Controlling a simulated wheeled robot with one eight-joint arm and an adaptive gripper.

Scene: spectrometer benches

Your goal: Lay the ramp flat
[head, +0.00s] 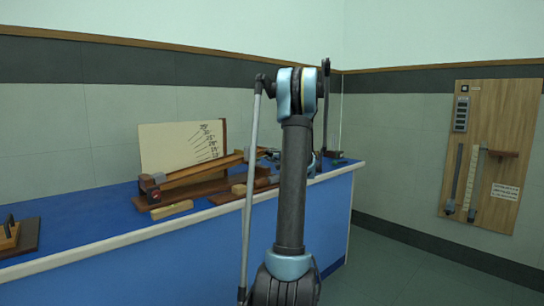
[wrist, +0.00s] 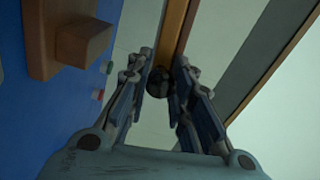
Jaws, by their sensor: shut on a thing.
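The wooden ramp (head: 205,170) is tilted on the blue bench, its left end low at a dark block (head: 150,185) and its right end raised. It also shows in the wrist view as an orange-brown strip (wrist: 173,35) running up from between my fingers. My gripper (wrist: 166,88) is shut on a dark round knob (wrist: 160,82) at the ramp's near end. A cream board with angle marks (head: 165,150) stands behind the ramp.
The blue bench (head: 95,220) has a pale front edge. A small wooden level-like block (head: 172,210) lies in front of the ramp, and a wooden piece with a handle (head: 12,236) sits at far left. A wooden panel (head: 505,130) hangs on the right wall.

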